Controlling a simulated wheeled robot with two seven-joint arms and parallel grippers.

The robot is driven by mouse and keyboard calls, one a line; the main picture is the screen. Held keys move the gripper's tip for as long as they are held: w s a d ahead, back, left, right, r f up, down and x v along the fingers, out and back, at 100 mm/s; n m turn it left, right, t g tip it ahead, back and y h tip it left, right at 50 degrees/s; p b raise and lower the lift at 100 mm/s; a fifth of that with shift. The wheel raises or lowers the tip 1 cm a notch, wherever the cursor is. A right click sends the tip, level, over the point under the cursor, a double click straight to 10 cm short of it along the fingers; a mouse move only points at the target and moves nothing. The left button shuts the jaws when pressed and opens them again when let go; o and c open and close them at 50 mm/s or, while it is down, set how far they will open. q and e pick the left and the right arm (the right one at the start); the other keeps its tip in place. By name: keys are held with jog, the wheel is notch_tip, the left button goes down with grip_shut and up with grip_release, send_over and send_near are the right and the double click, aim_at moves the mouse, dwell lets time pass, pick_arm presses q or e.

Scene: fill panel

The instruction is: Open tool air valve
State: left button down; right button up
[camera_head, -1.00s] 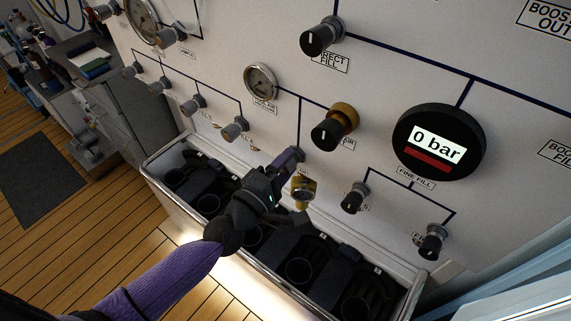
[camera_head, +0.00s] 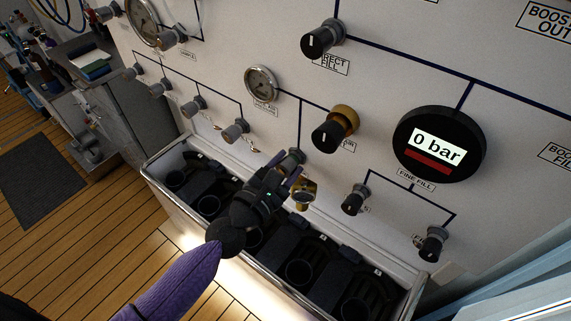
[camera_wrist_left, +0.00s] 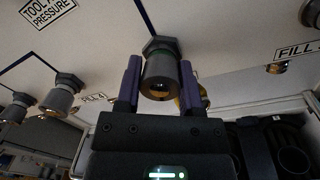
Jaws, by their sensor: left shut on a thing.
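A grey valve knob (camera_head: 291,158) sits low on the white panel, at the lower end of the dark line from the tool air gauge (camera_head: 261,83). My left gripper (camera_head: 286,171) is at this knob, with its purple fingers on either side. The left wrist view shows the knob (camera_wrist_left: 161,72) between the two fingertips (camera_wrist_left: 160,84), the left gripper shut on it. The knob's own label is not visible. A brass fitting (camera_head: 302,194) is just right of the gripper. My right gripper is not in view.
A black knob with a brass collar (camera_head: 330,132) stands up and right of the gripper. Small grey knobs (camera_head: 236,130) are to the left, black ones (camera_head: 354,199) to the right. An open bin with dark holders (camera_head: 149,172) lies below. The round display (camera_head: 438,114) reads 0 bar.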

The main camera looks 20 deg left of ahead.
pick_arm(q)
jog(key=shift+n+p, duration=0.45)
jog(key=shift+n, duration=1.75)
jog(key=shift+f, duration=0.1)
jog(key=shift+c, duration=1.2)
grip_release()
jog(key=b+v, duration=0.3)
jog(key=v, duration=0.7)
